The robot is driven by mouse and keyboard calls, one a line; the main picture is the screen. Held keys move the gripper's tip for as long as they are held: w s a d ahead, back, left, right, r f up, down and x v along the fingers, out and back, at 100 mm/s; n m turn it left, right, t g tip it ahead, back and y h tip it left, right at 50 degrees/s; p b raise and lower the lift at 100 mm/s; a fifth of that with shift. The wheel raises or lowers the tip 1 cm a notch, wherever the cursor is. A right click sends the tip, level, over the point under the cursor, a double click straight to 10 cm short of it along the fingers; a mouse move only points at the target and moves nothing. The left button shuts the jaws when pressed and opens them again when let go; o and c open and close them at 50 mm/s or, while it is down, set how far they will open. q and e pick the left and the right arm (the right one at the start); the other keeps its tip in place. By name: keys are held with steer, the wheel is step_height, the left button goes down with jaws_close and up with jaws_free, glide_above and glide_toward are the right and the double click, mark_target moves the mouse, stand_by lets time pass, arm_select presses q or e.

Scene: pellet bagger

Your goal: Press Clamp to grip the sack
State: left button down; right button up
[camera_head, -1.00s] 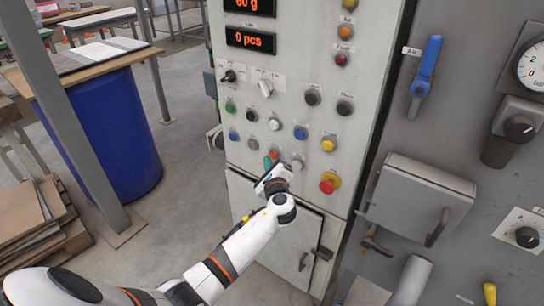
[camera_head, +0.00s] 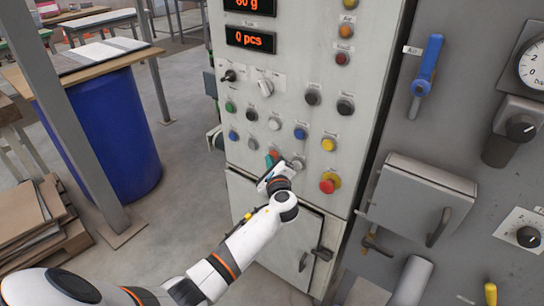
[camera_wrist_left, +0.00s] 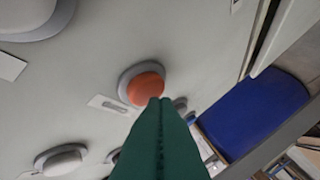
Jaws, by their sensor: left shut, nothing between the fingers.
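The control panel (camera_head: 295,60) carries several round push buttons with small labels that I cannot read, so I cannot tell which is Clamp. My left gripper (camera_head: 270,160) is shut and empty at the lower button row, beside an orange-red button (camera_head: 273,153). In the left wrist view the closed green fingertips (camera_wrist_left: 158,102) overlap the lower edge of that orange button (camera_wrist_left: 147,85); I cannot tell whether they touch it. A white button (camera_head: 298,164) sits just to its right, partly behind the gripper. The sack is not in view. My right gripper is not in view.
A red mushroom button on a yellow ring (camera_head: 327,186) is lower right of the gripper. A yellow button (camera_head: 328,145) is above it. A grey box with a handle (camera_head: 420,195) juts out at the right. A blue barrel (camera_head: 105,135) stands at the left.

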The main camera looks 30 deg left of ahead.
arm_select(q)
steer(key=shift+w, duration=0.3)
steer(key=shift+s, duration=0.1)
stand_by(0.3)
steer(key=shift+s+p, duration=0.35)
steer(key=shift+s, duration=0.35)
steer(key=s+p, duration=0.3)
steer(key=s, duration=0.3)
steer(key=shift+a, duration=0.25)
stand_by(0.6)
